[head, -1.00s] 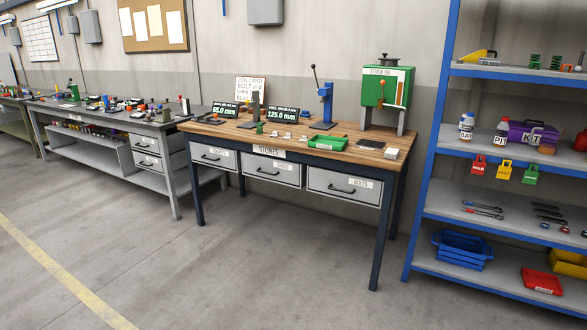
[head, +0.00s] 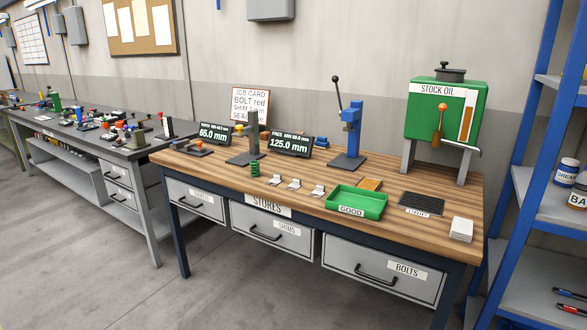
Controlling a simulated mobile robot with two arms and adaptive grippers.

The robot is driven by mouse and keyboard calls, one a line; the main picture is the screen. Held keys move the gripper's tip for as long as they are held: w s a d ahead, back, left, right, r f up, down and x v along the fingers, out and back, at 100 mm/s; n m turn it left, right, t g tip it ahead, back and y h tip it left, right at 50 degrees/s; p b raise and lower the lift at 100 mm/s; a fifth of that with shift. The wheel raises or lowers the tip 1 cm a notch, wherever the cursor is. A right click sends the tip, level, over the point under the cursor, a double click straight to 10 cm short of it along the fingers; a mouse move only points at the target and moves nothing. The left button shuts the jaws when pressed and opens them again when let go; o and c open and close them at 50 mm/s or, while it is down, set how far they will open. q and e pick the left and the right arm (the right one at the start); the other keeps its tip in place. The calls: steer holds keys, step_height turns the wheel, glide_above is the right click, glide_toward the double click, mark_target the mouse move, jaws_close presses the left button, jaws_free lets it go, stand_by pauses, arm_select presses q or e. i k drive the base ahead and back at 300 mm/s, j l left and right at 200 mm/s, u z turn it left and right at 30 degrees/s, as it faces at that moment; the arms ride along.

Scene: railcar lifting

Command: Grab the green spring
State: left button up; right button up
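A small green spring (head: 255,169) stands upright on the wooden top of the stores bench (head: 210,160), left of the middle. It is just in front of the dark grey gauge stand (head: 245,150) and left of several small metal pieces. Neither of my grippers shows in the head view, so I cannot see whether they are open or shut.
A green tray marked GOOD (head: 357,203), a blue press (head: 348,138), a green oil tank (head: 443,112) and two number displays stand on the bench. Blue shelving (head: 530,130) rises at right. The floor (head: 235,290) in front is clear.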

mark_target(254, 167)
steer(key=i, duration=1.25)
steer(key=i+j+z, duration=0.15)
steer(key=i, duration=1.1)
